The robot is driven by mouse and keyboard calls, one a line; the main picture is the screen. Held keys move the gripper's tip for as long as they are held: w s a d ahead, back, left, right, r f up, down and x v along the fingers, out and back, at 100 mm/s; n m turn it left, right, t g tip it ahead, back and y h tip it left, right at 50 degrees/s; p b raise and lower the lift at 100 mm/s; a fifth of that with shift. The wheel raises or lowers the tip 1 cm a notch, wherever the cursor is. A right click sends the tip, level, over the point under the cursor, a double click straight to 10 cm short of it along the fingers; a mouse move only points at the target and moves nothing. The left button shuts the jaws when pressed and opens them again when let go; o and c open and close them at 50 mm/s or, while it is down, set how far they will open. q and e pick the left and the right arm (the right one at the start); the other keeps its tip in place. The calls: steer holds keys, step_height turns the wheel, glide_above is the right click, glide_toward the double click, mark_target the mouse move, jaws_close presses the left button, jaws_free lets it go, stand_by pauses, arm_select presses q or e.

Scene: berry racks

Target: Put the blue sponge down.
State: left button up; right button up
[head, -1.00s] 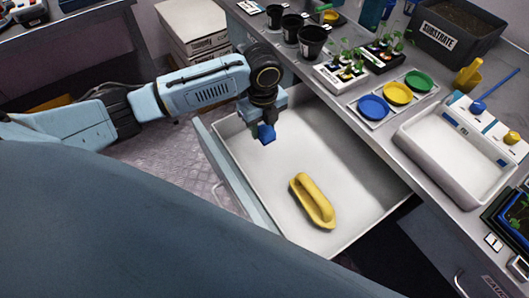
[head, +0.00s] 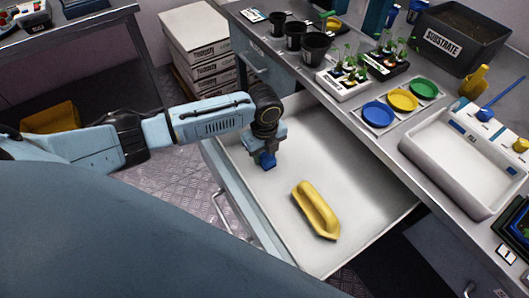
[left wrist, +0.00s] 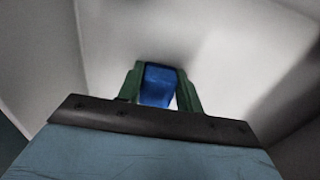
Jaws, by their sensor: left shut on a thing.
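The blue sponge (head: 267,161) is held by my left gripper (head: 268,155) over the back left part of the open white drawer (head: 290,225). In the left wrist view the sponge (left wrist: 159,85) sits between the two green fingers of the left gripper (left wrist: 160,88), with the drawer's pale floor behind it. Whether the sponge touches the drawer floor I cannot tell. My right gripper is not in view.
A yellow scoop-like tool (head: 315,209) lies in the drawer, right of the sponge. The drawer floor between them is clear. The bench (head: 385,140) above carries black pots (head: 316,46), coloured dishes (head: 402,100) and a white tray (head: 455,165).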

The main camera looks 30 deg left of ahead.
mark_target(265, 153)
arm_select(q)
steer(key=o, duration=0.9)
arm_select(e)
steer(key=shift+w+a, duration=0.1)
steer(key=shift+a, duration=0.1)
arm_select(q)
steer(key=shift+r, duration=0.4)
step_height(265, 153, up, 12)
steer(key=p, duration=0.2)
steer(key=shift+f+p, duration=0.25)
steer(key=shift+p, duration=0.15)
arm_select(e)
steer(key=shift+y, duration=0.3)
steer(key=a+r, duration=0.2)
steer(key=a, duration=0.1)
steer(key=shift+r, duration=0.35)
